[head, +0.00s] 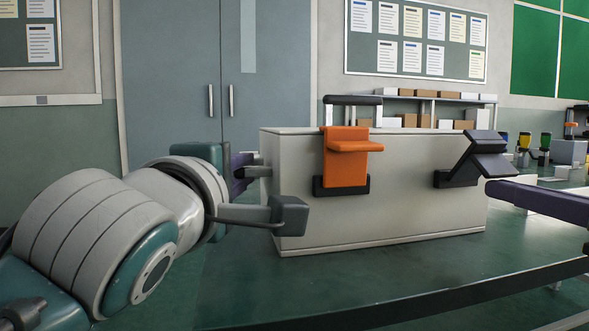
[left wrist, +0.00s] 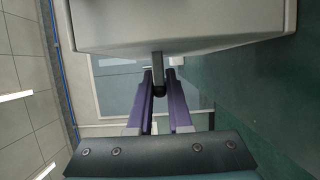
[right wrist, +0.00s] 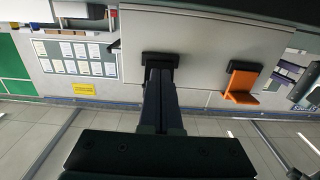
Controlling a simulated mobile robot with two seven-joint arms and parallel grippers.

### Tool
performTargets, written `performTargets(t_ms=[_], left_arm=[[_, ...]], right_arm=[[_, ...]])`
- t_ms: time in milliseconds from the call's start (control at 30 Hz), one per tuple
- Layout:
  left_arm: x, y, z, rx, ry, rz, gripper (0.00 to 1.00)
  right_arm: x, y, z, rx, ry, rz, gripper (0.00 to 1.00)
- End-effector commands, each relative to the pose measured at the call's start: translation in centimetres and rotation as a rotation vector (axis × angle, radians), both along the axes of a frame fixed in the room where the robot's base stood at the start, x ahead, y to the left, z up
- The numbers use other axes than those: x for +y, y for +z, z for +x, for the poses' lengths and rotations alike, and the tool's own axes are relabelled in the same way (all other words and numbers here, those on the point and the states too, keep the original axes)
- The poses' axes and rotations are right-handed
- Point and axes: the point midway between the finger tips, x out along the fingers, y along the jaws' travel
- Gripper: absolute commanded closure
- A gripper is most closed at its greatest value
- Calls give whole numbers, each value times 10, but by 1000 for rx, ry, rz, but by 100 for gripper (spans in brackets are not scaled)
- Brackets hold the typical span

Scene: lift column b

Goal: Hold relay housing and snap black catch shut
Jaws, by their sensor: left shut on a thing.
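The relay housing (head: 400,205) is a pale grey box standing on the green bench. On its front sit an orange catch (head: 346,165) and the black catch (head: 470,160), whose lever slants outward from the face. My left gripper (head: 243,172) is at the housing's left side, shut on a dark side handle (left wrist: 158,72) between its purple fingers. My right gripper enters the head view from the right edge, its purple finger (head: 535,201) ending close to the black catch's lever. In the right wrist view its fingers (right wrist: 160,85) lie together in front of the black catch (right wrist: 160,59); contact is unclear.
A dark bar (head: 353,100) rises behind the housing's top. Shelves with boxes (head: 430,95) stand behind. Coloured bottles (head: 524,142) and a grey box (head: 569,152) are at the back right. The bench front (head: 340,290) is clear.

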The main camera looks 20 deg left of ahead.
Motion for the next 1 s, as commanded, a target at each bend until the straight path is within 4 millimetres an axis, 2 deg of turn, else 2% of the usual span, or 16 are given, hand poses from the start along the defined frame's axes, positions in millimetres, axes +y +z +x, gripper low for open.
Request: performTargets(t_ms=[333, 1000], left_arm=[[0, 0, 0, -1, 0, 0, 100], [0, 0, 0, -1, 0, 0, 100]], right_arm=[[2, 13, 2, -2, 0, 1, 100], [4, 22, 6, -2, 0, 2, 100]])
